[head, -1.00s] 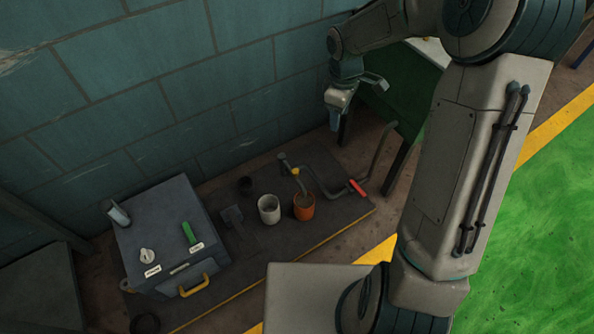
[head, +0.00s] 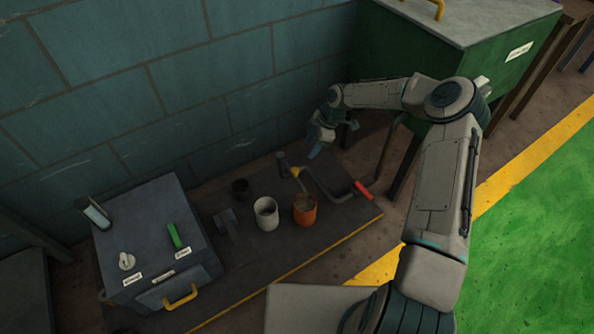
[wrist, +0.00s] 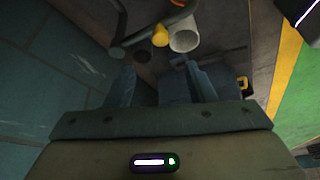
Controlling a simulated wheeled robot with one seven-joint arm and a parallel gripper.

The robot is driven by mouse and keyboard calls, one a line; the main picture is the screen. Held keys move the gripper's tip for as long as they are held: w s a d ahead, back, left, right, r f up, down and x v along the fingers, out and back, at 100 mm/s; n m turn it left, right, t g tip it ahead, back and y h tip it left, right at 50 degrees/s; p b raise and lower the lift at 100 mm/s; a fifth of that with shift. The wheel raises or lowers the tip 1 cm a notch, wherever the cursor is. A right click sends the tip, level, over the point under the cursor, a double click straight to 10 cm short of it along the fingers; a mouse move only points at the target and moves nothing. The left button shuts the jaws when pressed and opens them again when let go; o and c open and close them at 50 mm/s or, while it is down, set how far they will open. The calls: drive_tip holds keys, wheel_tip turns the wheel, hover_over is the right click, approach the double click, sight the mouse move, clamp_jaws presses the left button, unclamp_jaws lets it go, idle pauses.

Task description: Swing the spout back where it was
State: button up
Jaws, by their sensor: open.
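A grey bent pipe (head: 317,184) rises from the low dark platform near the wall, with a yellow piece (head: 294,172) near its post and a red grip (head: 363,190) at its right end. A short spout seems to run from the yellow piece down over the orange cup (head: 304,216); its tip is hard to make out. My gripper (head: 314,153) is open and empty, above and just behind the pipe, apart from it. In the wrist view the yellow piece (wrist: 160,36) lies beyond the open fingers, beside the white cup (wrist: 186,38).
The white cup (head: 265,219) stands left of the orange one, with a small dark cup (head: 240,187) behind. A dark box (head: 160,240) with a green lever and yellow handle fills the left. A green cabinet (head: 470,75) stands right. The platform's front right is clear.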

sight(296, 169)
drive_tip(key=b+x, duration=0.3)
drive_tip(key=x, duration=0.9)
drive_tip(key=shift+s+a+f+b, duration=0.1)
drive_tip(key=shift+f+b, duration=0.3)
drive_tip(key=shift+c, duration=0.3)
clamp_jaws()
